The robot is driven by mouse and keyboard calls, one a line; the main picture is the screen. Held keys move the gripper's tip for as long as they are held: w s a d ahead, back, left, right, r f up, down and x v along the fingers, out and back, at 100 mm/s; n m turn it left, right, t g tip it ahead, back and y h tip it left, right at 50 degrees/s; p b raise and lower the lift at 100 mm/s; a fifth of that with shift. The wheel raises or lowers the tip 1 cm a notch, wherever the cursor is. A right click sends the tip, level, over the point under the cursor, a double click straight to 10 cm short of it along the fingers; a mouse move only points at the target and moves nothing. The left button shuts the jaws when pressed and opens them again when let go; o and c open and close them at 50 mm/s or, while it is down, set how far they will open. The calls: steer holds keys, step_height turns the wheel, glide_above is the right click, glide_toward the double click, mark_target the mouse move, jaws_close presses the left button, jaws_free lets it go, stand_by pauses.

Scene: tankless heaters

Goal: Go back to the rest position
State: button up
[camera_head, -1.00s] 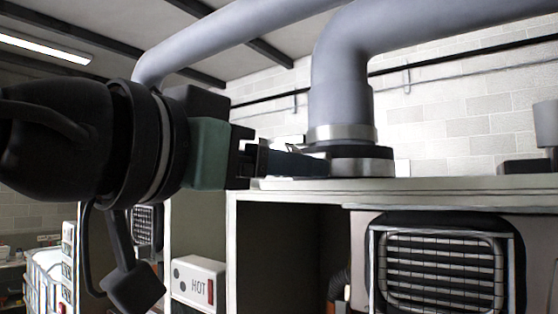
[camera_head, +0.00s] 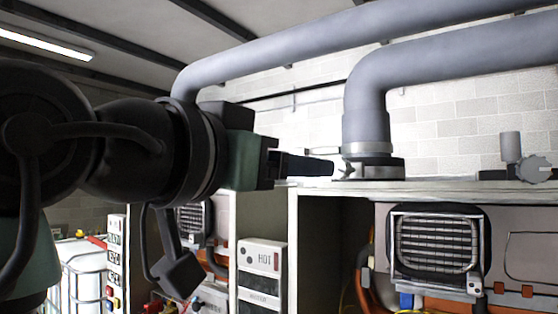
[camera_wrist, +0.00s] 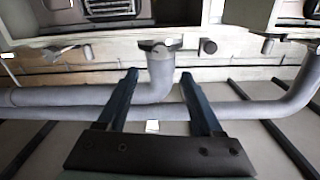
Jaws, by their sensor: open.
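My gripper (camera_head: 325,166) reaches rightward at the height of the heater cabinet's top in the head view. In the wrist view my gripper (camera_wrist: 158,82) shows two dark fingers spread apart, with nothing held between them. A grey vent pipe (camera_head: 368,100) rises from a metal collar (camera_head: 368,149) on the cabinet top, just right of the fingertips in the head view. The pipe also shows beyond the fingers in the wrist view (camera_wrist: 160,75). The fingers look apart from the pipe, though the exact gap is hard to tell.
The white cabinet (camera_head: 430,188) holds a heater unit with a grille (camera_head: 435,243). A white box marked HOT (camera_head: 262,255) stands below my gripper. A second grey pipe (camera_head: 270,58) runs overhead. A small valve (camera_head: 533,168) sits at the right. A caged white tank (camera_head: 85,265) stands lower left.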

steer(key=shift+w+d+f, duration=0.1)
steer(key=shift+w+d, duration=0.15)
steer(key=shift+w, duration=0.05)
steer(key=shift+s+a, duration=0.1)
steer(key=shift+s, duration=0.05)
step_height(320, 180, down, 13)
steer(key=s+n+t+y+b, duration=0.1)
steer(key=n+t+y+b, duration=0.3)
steer(key=t+b, duration=0.6)
steer(key=s+a+f+n+t+y+b, duration=0.2)
steer(key=s+f+n+y+b, duration=0.2)
steer(key=s, duration=0.5)
step_height(320, 180, down, 4)
steer(key=y+b, duration=0.2)
steer(key=b, duration=0.1)
steer(key=shift+s+r+n+t+y+b, duration=0.2)
steer(key=shift+s+n+t+y+b, duration=0.1)
steer(key=shift+n+t+b, duration=0.1)
